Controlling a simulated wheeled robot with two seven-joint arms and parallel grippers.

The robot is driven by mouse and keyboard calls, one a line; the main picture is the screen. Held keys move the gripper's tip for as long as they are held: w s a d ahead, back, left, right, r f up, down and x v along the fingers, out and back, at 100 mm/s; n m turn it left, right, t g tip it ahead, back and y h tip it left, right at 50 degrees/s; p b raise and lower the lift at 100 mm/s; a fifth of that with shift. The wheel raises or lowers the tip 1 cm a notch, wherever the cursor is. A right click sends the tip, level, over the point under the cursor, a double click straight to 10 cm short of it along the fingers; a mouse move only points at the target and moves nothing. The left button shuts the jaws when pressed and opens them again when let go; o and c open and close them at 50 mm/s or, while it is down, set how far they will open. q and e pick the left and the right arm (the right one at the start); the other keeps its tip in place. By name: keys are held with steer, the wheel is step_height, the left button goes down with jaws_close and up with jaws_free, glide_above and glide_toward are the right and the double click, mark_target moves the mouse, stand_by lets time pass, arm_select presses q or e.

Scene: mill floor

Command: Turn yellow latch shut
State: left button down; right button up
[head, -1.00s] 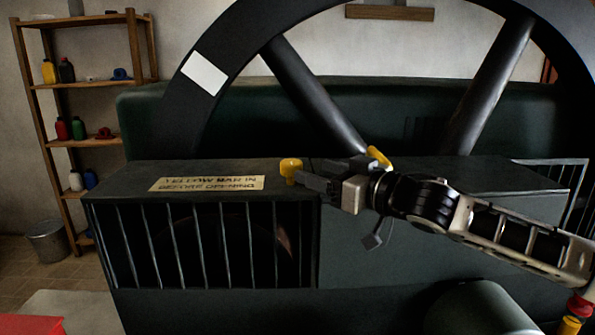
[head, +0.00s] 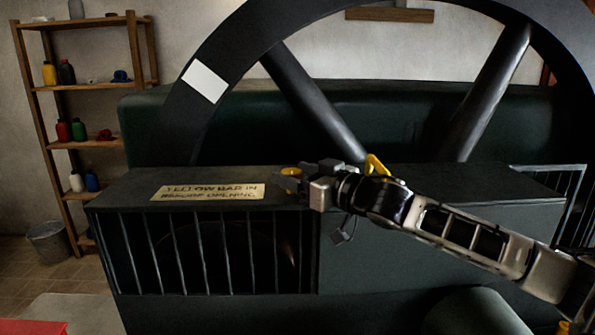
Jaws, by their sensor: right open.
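The yellow latch (head: 291,172) is a round yellow knob on top of the dark green guard box, beside the sign. My right gripper (head: 300,179) reaches in from the right with its jaws open at the latch. The fingers hide the latch's lower part, and I cannot tell whether they touch it. A second yellow piece (head: 375,165) shows just behind my right wrist; its lower part is hidden. My left gripper is out of view.
The guard box (head: 440,220) has a barred front and a sign (head: 207,192) about a yellow bar. A large spoked flywheel (head: 310,105) rises close behind my right gripper. A shelf of bottles (head: 85,130) and a bucket (head: 48,241) stand far left.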

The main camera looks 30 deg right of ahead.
steer(key=shift+c, duration=0.7)
steer(key=c, duration=0.8)
steer(key=shift+c, duration=0.2)
